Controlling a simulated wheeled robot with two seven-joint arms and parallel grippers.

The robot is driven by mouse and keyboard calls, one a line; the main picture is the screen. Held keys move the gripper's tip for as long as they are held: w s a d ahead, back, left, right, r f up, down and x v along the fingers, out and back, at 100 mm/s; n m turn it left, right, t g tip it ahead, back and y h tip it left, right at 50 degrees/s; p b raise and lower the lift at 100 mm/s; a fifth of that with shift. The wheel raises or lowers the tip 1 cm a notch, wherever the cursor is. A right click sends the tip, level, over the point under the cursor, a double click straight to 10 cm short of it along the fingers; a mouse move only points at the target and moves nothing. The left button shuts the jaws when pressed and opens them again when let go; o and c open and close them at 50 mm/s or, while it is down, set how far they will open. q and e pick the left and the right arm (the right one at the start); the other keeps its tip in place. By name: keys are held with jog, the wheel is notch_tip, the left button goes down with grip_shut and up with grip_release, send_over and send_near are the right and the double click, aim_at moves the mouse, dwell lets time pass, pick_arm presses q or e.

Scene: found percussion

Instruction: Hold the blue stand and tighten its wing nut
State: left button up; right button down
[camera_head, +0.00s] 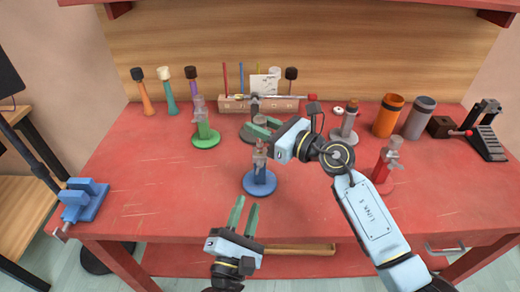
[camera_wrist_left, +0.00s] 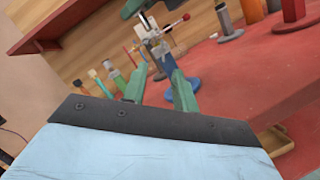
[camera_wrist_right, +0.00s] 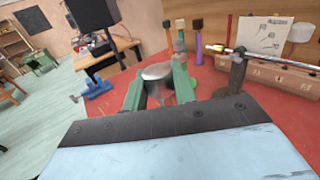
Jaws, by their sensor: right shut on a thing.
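The blue stand (camera_head: 259,181) stands upright near the middle of the red table, with a blue round base and a grey metal upper part. In the left wrist view its blue column (camera_wrist_left: 168,67) shows beyond my fingers. My left gripper (camera_head: 244,204) is open and empty in front of the stand, at the table's front edge, apart from it. My right gripper (camera_head: 260,128) is at the stand's top, coming in from the right. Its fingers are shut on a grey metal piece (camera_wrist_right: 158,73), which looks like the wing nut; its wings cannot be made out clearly.
A green stand (camera_head: 206,138), a grey stand (camera_head: 348,134) and a red stand (camera_head: 384,171) stand around it. A wooden rack (camera_head: 230,105) with sticks is behind. A blue vise (camera_head: 84,203) is at the left edge. The front-left tabletop is clear.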

aim_at(259, 171)
pick_arm(q)
jog(key=w+d+n+y, duration=0.1)
jog(key=w+n, duration=0.1)
jog(key=w, duration=0.1)
jog(key=w+d+r+n+g+y, duration=0.1)
jog(key=w+n+y, duration=0.1)
jog(key=w, duration=0.1)
jog(key=w+d+n+g+y, duration=0.1)
jog(key=w+n+y, duration=0.1)
jog(key=w, duration=0.2)
jog(key=shift+r, duration=0.35)
dwell(0.3)
jog(key=shift+c, duration=0.5)
jog(key=shift+s, duration=0.1)
grip_shut()
